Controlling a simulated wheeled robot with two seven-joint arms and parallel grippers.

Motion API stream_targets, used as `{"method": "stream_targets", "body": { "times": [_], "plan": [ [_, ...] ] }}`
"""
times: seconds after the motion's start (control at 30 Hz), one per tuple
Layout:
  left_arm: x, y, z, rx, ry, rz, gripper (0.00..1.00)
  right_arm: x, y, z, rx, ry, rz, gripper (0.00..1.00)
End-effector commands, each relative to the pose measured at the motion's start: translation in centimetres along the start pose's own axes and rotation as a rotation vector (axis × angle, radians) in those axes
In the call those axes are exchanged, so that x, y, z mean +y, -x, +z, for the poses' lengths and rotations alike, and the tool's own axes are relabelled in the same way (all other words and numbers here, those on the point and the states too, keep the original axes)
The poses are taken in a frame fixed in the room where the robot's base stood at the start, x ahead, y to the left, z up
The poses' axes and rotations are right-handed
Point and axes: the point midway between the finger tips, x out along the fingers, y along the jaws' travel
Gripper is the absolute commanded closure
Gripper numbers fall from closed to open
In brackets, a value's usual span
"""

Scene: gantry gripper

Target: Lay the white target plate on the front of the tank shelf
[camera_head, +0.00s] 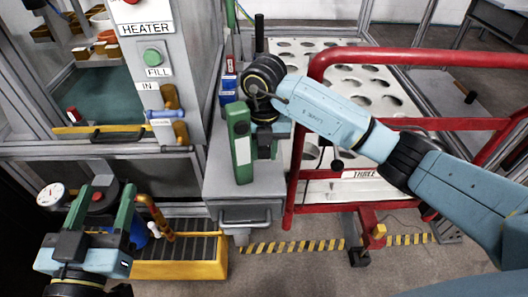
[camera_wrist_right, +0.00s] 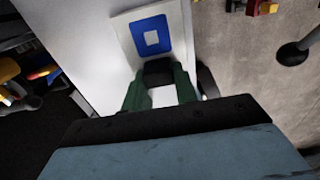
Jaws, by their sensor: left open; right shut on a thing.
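My right gripper (camera_head: 265,150) is above the grey cabinet in the head view. In the right wrist view its green fingers (camera_wrist_right: 158,90) are shut on a small dark block. The white target plate (camera_wrist_right: 122,32), with a blue square and white centre, shows at and beyond the fingertips; the dark block seems to be its grip. I cannot make the plate out surely in the head view. My left gripper (camera_head: 105,202) is open at the lower left, with nothing seen held. I cannot tell for sure which surface is the tank shelf.
The grey cabinet (camera_head: 225,185) stands between the heater panel (camera_head: 180,45) and a red frame (camera_head: 300,150) around a white board with holes (camera_head: 380,108). A yellow grated tray (camera_head: 215,269) is below.

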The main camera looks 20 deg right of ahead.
Motion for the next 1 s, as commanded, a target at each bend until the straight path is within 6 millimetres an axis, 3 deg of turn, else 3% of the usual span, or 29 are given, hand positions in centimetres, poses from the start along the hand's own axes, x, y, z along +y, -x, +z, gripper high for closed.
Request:
{"method": "stream_targets", "body": {
  "times": [0.47,0.5,0.63,1.0],
  "plan": [
    [0.12,-0.02,-0.65,0.041,0.002,0.003,0.44,0.01,-0.51,0.01,0.000,0.000,0.000,0.98],
    [0.13,-0.02,-0.73,0.044,0.002,0.003,0.44,0.01,-0.49,0.00,0.000,0.000,0.000,0.68],
    [0.13,-0.02,-0.69,0.042,0.002,0.003,0.44,0.00,-0.47,0.00,0.000,0.000,0.000,0.50],
    [0.12,-0.04,-0.65,0.033,0.002,0.003,0.44,0.02,-0.15,0.00,0.000,0.001,0.001,0.50]
  ]
}}
